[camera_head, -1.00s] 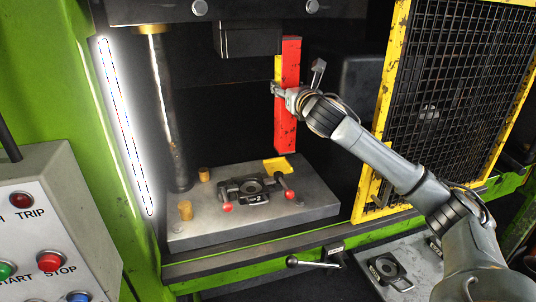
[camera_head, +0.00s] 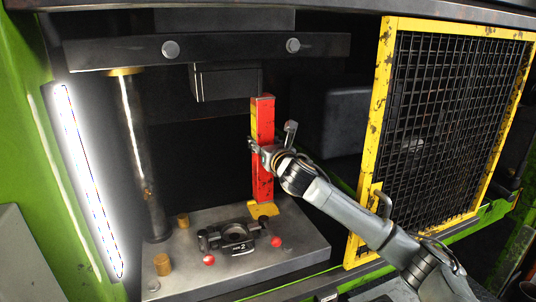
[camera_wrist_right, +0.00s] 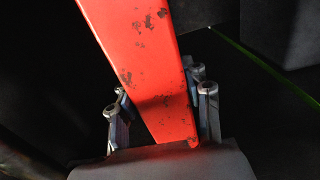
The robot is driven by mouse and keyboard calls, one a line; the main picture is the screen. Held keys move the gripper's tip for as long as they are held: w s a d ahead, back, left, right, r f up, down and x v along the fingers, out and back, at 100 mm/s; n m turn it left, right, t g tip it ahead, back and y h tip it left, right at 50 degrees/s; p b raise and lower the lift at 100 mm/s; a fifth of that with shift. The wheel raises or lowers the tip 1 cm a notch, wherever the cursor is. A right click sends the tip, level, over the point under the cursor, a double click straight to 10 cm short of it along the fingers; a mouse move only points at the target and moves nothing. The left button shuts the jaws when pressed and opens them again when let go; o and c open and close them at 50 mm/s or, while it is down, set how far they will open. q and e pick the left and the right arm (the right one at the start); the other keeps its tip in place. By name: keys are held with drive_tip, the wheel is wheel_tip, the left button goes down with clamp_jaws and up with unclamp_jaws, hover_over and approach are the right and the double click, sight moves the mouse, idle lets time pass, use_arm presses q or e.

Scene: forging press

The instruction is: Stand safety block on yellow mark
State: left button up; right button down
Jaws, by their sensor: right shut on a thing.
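The safety block (camera_head: 263,118) is a tall, worn red bar, upright in the head view under the press head. My right gripper (camera_head: 256,147) is shut on it around mid-height. In the right wrist view the red block (camera_wrist_right: 140,50) runs between the two fingers of my right gripper (camera_wrist_right: 162,112). The yellow mark (camera_head: 262,211) lies on the grey press bed, and the block's lower end covers its rear part. I cannot tell whether the block touches it or hangs just above. My left gripper is not in view.
A black die with a round opening (camera_head: 237,240) and red-knobbed handles (camera_head: 277,241) sits just in front of the mark. Brass pegs (camera_head: 162,264) and a thick column (camera_head: 140,170) stand to the left. A yellow-framed mesh guard (camera_head: 384,110) is at the right.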

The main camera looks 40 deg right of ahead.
wheel_tip(320, 180, down, 3)
drive_tip(key=c, duration=0.9)
unclamp_jaws()
drive_tip(key=shift+a+f, duration=0.15)
drive_tip(key=shift+f, duration=0.05)
drive_tip(key=shift+o, duration=1.4)
drive_tip(key=shift+a, duration=0.1)
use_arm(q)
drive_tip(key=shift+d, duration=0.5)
use_arm(e)
drive_tip(key=shift+s+r, duration=0.1)
drive_tip(key=shift+r, duration=0.05)
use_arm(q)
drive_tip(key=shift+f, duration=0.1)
